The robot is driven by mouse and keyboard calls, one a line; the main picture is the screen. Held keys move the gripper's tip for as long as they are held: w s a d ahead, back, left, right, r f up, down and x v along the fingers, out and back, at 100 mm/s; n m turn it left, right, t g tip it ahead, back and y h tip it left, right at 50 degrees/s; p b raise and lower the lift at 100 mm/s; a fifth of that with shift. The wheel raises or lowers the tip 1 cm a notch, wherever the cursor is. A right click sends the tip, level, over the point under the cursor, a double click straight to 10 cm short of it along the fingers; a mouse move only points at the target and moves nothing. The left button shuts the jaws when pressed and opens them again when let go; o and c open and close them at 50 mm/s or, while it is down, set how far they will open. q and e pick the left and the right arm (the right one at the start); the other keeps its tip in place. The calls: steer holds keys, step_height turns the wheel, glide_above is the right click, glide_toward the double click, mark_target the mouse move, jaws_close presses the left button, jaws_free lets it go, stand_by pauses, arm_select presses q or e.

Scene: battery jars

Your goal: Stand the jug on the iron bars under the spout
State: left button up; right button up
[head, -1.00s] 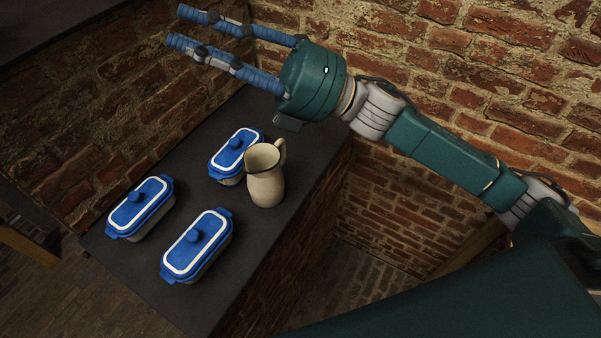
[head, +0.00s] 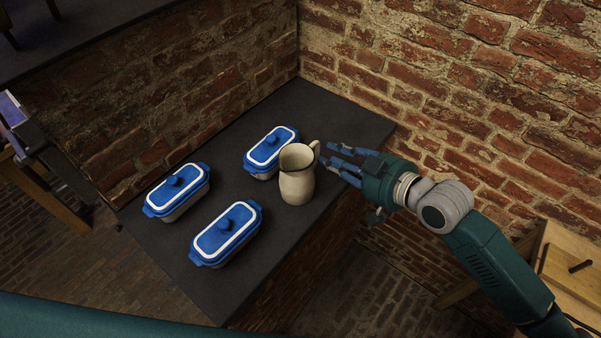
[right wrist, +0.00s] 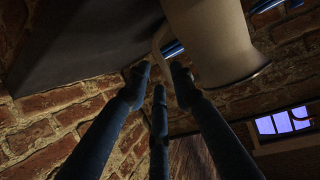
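The cream jug (head: 297,184) stands upright on the dark counter, its handle on the right side toward my right gripper. My right gripper (head: 330,160) is just right of the jug, its blue fingers apart and pointing at the handle. In the right wrist view the jug (right wrist: 212,40) fills the upper right, tilted in the picture. The fingertips (right wrist: 160,78) are spread close to the handle; I cannot tell whether they touch it. My left gripper is not in view. I do not see the iron bars or the spout.
Three blue-lidded dishes stand on the counter (head: 270,262): one behind the jug (head: 271,148), one at the left (head: 178,190), one in front (head: 226,232). Brick walls (head: 440,80) close off the back. A wooden table (head: 570,270) is at the right.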

mark_target(319, 150)
steer(key=p+x, duration=0.1)
steer(key=x, duration=0.5)
steer(key=shift+r, duration=0.1)
steer(key=shift+s, duration=0.1)
steer(key=shift+d, duration=0.1)
jaws_close()
steer(key=shift+r, duration=0.1)
